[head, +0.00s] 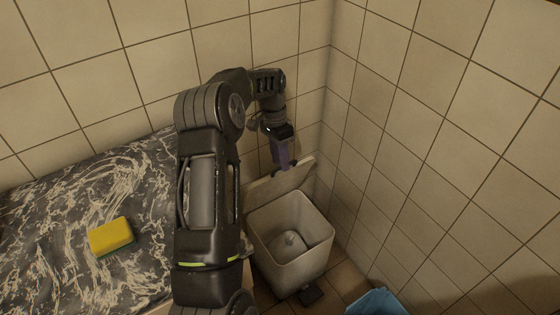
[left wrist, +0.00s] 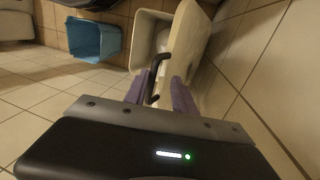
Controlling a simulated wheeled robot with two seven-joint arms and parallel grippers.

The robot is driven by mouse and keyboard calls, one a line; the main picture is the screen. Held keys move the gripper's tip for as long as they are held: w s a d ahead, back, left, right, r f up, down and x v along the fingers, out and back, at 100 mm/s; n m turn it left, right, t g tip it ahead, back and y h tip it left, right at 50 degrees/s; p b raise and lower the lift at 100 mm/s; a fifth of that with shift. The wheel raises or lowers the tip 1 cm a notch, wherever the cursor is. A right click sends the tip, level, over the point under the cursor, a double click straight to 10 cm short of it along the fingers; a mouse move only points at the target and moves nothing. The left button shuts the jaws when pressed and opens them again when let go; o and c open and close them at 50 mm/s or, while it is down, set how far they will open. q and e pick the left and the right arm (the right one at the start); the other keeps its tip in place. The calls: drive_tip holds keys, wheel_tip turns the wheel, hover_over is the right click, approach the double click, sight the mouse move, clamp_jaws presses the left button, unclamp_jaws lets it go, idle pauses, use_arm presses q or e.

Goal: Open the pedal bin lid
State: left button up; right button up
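The pedal bin (head: 318,262) is a pale square bin in the corner, and its inside shows from above. Its lid (head: 262,192) stands raised, tilted up along the back edge. In the left wrist view the lid (left wrist: 188,48) rises beside the open bin mouth (left wrist: 146,38). A dark pedal (head: 311,295) juts out at the bin's front foot. My left gripper (head: 284,170) is at the upper part of the lid. In the left wrist view its purple fingers (left wrist: 158,92) are apart, close to the lid; I cannot tell whether they touch it. My right gripper is out of view.
A marbled dark counter (head: 60,235) with a yellow-green sponge (head: 111,236) lies left of the bin. Tiled walls (head: 420,130) close in behind and to the right. A blue container (head: 376,303) stands on the floor in front.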

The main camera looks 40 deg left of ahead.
use_arm(q)
drive_tip(key=v, duration=0.6)
drive_tip(key=shift+r+p, duration=0.3)
drive_tip(key=shift+r, duration=0.1)
drive_tip(key=shift+a, duration=0.1)
